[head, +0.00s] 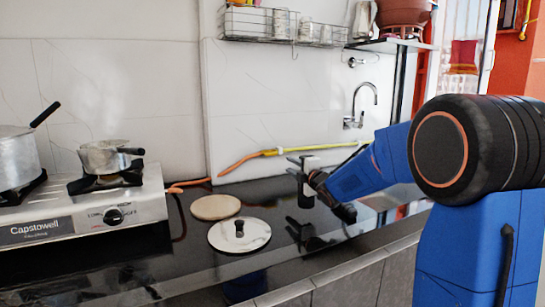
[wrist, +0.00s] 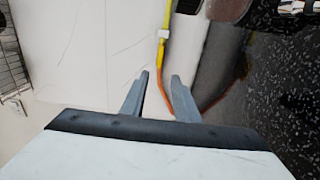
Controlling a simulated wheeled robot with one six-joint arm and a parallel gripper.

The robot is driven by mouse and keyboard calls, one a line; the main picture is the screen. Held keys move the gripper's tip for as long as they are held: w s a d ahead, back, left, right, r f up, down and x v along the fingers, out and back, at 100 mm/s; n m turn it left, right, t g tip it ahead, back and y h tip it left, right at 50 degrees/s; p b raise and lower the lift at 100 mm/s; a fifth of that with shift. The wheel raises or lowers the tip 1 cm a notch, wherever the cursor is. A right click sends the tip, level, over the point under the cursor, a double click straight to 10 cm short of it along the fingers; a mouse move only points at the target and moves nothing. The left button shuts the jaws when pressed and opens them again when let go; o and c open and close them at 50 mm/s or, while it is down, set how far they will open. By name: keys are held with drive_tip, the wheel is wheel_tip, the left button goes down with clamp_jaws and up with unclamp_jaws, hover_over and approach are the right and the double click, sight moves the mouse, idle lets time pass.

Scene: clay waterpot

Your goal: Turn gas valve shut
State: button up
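A yellow gas pipe (head: 318,148) runs low along the wall behind the counter and joins an orange hose (head: 240,162) on its left. My gripper (head: 296,167) is over the counter in front of the pipe.
A two-burner stove (head: 60,222) with pots stands at the left. A wooden disc (head: 214,207) and a white knobbed lid (head: 256,238) lie on the dark counter. A wire rack (head: 262,24) and a tap (head: 360,105) are on the wall.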

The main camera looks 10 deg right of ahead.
sight(272, 154)
drive_tip(key=x, duration=1.6)
drive_tip(key=shift+w, duration=0.3)
clamp_jaws()
